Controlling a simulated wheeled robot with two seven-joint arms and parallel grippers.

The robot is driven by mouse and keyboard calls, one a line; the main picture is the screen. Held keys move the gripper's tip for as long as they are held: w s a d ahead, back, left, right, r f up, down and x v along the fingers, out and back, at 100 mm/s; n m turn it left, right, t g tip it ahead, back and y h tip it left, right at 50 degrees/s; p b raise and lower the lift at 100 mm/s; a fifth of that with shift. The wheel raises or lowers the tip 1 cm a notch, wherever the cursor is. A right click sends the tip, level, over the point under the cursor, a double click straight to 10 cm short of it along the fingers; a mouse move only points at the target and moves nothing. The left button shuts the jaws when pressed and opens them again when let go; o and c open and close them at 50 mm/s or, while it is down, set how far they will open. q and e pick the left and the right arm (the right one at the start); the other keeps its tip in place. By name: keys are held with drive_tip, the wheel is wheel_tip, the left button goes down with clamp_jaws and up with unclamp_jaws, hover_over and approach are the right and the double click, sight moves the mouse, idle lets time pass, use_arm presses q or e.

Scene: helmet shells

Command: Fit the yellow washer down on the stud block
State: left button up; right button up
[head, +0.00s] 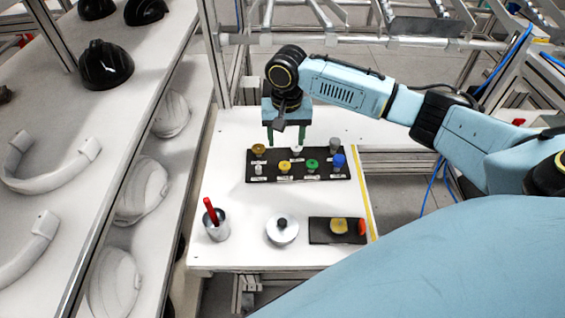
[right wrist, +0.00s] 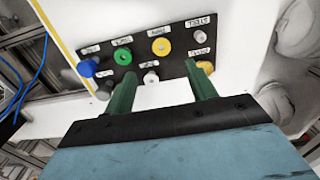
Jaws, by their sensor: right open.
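A black block (head: 274,176) with several labelled studs and coloured round pieces stands on the white table; I take it as the stud block. A yellow round piece (head: 285,167) sits in its front row, also in the right wrist view (right wrist: 163,47). A darker yellow piece (head: 258,149) is at its back left. Another yellow piece (head: 339,226) lies on a small black plate at the front right. I cannot tell which is the task's washer. My right gripper (head: 286,142) is open and empty, fingers down, above the block's back row. My left gripper is out of view.
Green (head: 311,164) and blue (head: 338,161) pieces sit right of the front yellow one. A grey cup with a red-handled tool (head: 210,210), a lidded silver pot (head: 282,231) and an orange-red piece (head: 361,227) stand in front. Shelves with helmet shells are left.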

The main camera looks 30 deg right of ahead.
sight(285, 165)
wheel_tip(285, 165, down, 3)
drive_tip(key=shift+r, duration=0.1)
wheel_tip(285, 165, down, 2)
drive_tip(key=shift+a+f, duration=0.1)
wheel_tip(285, 165, down, 3)
drive_tip(key=shift+r+b, duration=0.2)
drive_tip(key=shift+b, duration=0.15)
drive_tip(key=shift+f, duration=0.55)
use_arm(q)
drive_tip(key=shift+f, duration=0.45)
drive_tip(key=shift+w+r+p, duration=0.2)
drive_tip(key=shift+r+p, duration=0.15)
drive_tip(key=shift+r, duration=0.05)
use_arm(e)
drive_tip(key=shift+f, duration=0.25)
